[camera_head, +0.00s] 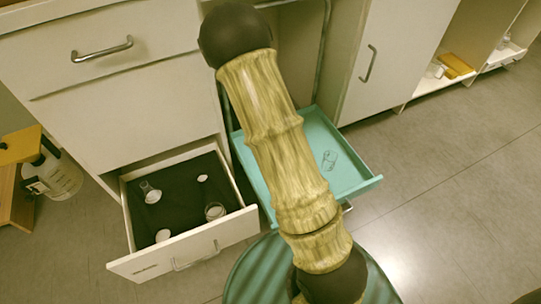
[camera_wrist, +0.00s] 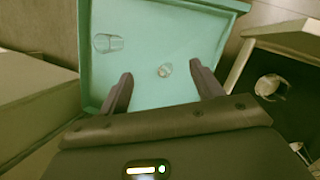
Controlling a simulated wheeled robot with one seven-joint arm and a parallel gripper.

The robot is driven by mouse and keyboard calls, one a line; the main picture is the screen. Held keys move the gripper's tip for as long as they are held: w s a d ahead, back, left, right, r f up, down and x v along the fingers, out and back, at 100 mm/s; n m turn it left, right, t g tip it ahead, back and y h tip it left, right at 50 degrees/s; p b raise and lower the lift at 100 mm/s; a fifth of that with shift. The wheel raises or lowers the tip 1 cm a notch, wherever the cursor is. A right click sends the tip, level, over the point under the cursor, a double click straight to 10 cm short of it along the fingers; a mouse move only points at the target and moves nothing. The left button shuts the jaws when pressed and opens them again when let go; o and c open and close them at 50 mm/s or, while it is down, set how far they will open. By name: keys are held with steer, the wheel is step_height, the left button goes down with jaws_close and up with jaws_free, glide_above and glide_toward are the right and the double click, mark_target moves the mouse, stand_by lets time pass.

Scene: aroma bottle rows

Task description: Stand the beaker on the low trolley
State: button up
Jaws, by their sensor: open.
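The low trolley (camera_head: 357,184) has a teal tray top, also seen in the wrist view (camera_wrist: 140,90). A clear glass vessel (camera_head: 329,160), perhaps the beaker, is on it to the right of my arm; it seems to be the one at upper left in the wrist view (camera_wrist: 107,43). My gripper (camera_wrist: 160,73) is open over the tray, holding nothing. It is hidden in the head view.
An open drawer (camera_head: 187,250) left of the trolley holds several glass pieces on a dark bottom; one (camera_wrist: 270,86) shows in the wrist view. A cabinet (camera_head: 395,50) stands behind right. A large bottle (camera_head: 55,175) is at far left. Floor at right is clear.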

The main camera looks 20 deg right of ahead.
steer(key=s+a+r+m+t+y, duration=0.1)
steer(key=s+a+r+m+t, duration=0.1)
steer(key=r, duration=0.5)
steer(key=s+a+r+m+t+y, duration=0.2)
steer(key=s+a+r+m, duration=0.1)
steer(key=s+a+r, duration=0.3)
steer(key=s+r, duration=0.1)
steer(key=s, duration=0.1)
steer(key=shift+s+a+r+m+t+y, duration=0.15)
steer(key=shift+s+a+m+t+y, duration=0.15)
steer(key=shift+a+m+t, duration=0.1)
